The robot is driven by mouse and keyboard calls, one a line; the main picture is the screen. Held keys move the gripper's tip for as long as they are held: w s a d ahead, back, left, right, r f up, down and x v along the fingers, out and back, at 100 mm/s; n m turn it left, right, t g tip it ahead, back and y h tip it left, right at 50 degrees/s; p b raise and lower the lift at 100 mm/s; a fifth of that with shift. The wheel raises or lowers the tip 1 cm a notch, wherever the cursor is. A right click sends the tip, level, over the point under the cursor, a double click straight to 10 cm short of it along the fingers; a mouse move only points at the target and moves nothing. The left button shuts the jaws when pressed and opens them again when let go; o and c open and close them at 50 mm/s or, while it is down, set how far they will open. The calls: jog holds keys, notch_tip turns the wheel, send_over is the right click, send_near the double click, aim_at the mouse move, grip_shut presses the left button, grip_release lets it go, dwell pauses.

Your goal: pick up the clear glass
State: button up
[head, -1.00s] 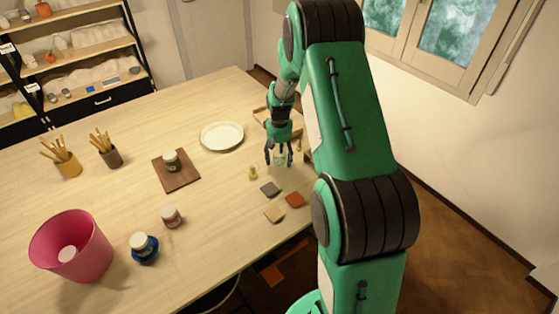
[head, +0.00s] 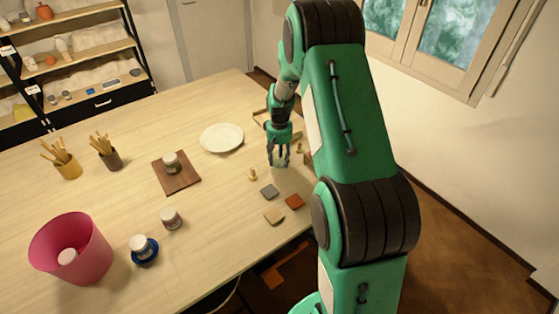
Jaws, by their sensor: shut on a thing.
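The clear glass (head: 280,162) is a small, faint, see-through shape on the right part of the wooden table, between the fingers of my gripper (head: 279,161). My gripper points down and is shut on the glass. The fingers hide part of it. I cannot tell from this view whether the glass touches the table or is slightly above it.
A white plate (head: 222,138) lies left of my gripper. Several flat tiles, one of them orange (head: 294,201), and a small yellowish piece (head: 253,174) lie nearby. Farther left are a jar on a brown board (head: 176,181), brush pots, and a pink bucket (head: 85,250).

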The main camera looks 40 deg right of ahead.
aim_at(280, 154)
jog(key=shift+r, duration=0.4)
jog(key=shift+s+a+r, duration=0.1)
jog(key=shift+s+r, duration=0.05)
jog(key=shift+r, duration=0.5)
jog(key=shift+s+r, duration=0.1)
jog(key=shift+r, duration=0.5)
jog(key=s+a, duration=0.2)
jog(key=s, duration=0.2)
jog(key=s+a+r, duration=0.1)
jog(key=s+a, duration=0.1)
jog(key=s, duration=0.3)
jog(key=s+a+p, duration=0.1)
jog(key=s+a, duration=0.1)
jog(key=s, duration=0.3)
jog(key=shift+a+r, duration=0.15)
